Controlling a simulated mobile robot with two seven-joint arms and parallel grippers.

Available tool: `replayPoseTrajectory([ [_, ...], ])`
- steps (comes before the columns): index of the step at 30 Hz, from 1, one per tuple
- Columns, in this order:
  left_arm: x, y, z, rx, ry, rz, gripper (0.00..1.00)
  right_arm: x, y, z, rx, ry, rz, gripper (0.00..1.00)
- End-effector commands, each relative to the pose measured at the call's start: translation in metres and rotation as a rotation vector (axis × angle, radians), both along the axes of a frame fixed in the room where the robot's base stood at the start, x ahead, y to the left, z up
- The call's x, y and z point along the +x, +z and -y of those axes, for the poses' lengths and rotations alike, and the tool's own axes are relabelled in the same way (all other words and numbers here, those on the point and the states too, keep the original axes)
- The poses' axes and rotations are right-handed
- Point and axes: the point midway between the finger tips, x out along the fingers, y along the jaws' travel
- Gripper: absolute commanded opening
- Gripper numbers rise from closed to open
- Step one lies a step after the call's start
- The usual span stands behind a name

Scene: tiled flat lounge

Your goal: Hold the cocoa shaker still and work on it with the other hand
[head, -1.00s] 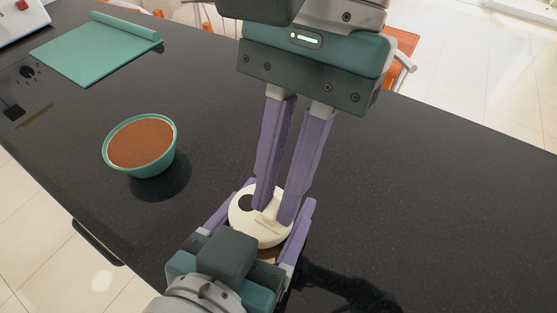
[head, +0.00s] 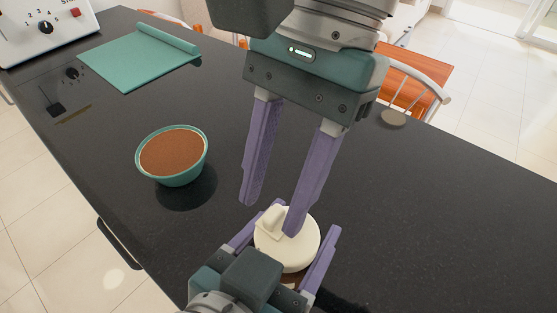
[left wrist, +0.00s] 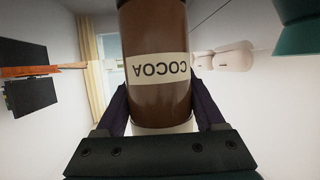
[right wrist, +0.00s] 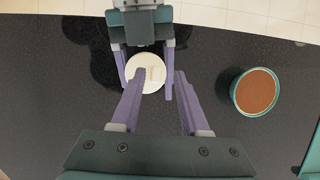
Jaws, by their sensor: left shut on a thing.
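The cocoa shaker (head: 293,258) stands low in the head view, with its round cream lid and raised tab facing up. The left wrist view shows its brown body (left wrist: 158,95) with a COCOA label, between the fingers of my left gripper (head: 305,218), which is shut on it. My right gripper (head: 270,215) is open over the lid, its two fingers apart and nothing gripped. One finger hides part of the lid, and I cannot tell whether it touches. The tab sits at the lid's upper left in the head view; no dark opening shows.
A teal bowl (head: 171,177) of brown powder stands on the black counter (head: 440,200), left of the grippers. A folded teal mat (head: 130,62) and a white appliance (head: 20,35) are farther back.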

Motion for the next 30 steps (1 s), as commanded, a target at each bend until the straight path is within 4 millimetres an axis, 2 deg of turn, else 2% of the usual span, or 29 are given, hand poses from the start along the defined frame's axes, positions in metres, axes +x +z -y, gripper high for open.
replayPoseTrajectory([
  [7, 0.0, 0.0, 0.0, -0.001, 0.001, -0.002, 0.07, 0.0, 0.0, 0.001, -0.001, 0.001, -0.002, 0.46],
  [11, 0.0, 0.0, 0.0, -0.001, 0.002, -0.002, 0.07, 0.003, 0.009, 0.003, -0.002, 0.0, -0.001, 0.46],
  [24, 0.0, 0.0, -0.001, -0.001, 0.002, -0.002, 0.07, 0.031, 0.093, 0.023, 0.0, 0.0, 0.001, 0.46],
  [30, 0.0, -0.001, -0.001, 0.0, 0.001, -0.001, 0.07, 0.036, 0.11, 0.027, 0.0, 0.001, 0.0, 0.46],
])
